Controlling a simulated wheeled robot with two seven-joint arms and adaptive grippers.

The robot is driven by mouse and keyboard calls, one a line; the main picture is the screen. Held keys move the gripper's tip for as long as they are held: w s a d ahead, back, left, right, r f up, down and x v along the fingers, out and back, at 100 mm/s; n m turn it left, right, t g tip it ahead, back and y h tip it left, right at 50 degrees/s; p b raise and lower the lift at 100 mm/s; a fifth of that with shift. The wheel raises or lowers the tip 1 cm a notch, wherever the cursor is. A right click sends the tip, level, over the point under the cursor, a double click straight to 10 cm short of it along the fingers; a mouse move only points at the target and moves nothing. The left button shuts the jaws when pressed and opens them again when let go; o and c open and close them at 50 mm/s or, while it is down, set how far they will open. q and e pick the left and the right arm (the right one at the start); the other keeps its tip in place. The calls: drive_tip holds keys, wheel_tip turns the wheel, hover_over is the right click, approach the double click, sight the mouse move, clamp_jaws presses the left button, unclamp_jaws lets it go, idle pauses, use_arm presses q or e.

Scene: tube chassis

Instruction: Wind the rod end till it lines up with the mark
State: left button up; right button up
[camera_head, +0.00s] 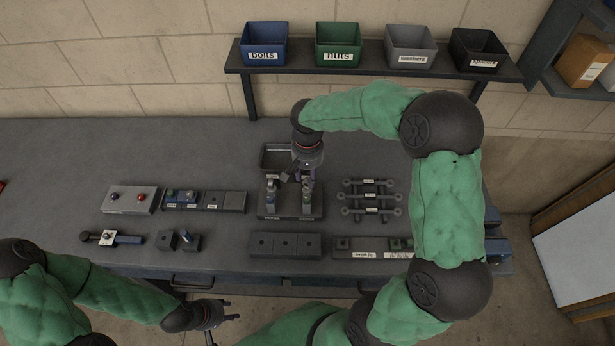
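A dark fixture block (290,212) with two upright posts stands at the middle of the bench, a small label under each post. A rod-like part with a pale square and a dark cylindrical end (108,238) lies at the left. Three dark links with ringed ends (370,201) lie on a rack at the right. I cannot tell which part carries the rod end or the mark. My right gripper (297,180) points down just above the fixture, its fingers apart, partly hiding the posts; contact is unclear. My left gripper (222,328) is open and empty, low in front of the bench.
A metal tray (275,157) is behind the fixture. Two more blocks (284,245) lie along the front. Labelled bins (264,42) stand on the shelf. My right arm covers the bench's right side.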

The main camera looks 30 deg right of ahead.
drive_tip(key=m+b, duration=0.2)
drive_tip(key=m, duration=0.3)
drive_tip(key=shift+f, duration=0.1)
drive_tip(key=m, duration=0.3)
drive_tip(key=shift+b, duration=0.35)
drive_tip(key=m+b, duration=0.1)
drive_tip(key=m, duration=0.2)
drive_tip(key=shift+m, duration=0.3)
drive_tip(key=m+b, duration=0.1)
drive_tip(key=m, duration=0.5)
drive_tip(key=shift+b, duration=0.35)
drive_tip(key=m, duration=0.4)
drive_tip(key=shift+m+b, duration=0.4)
drive_tip(key=shift+m, duration=0.6)
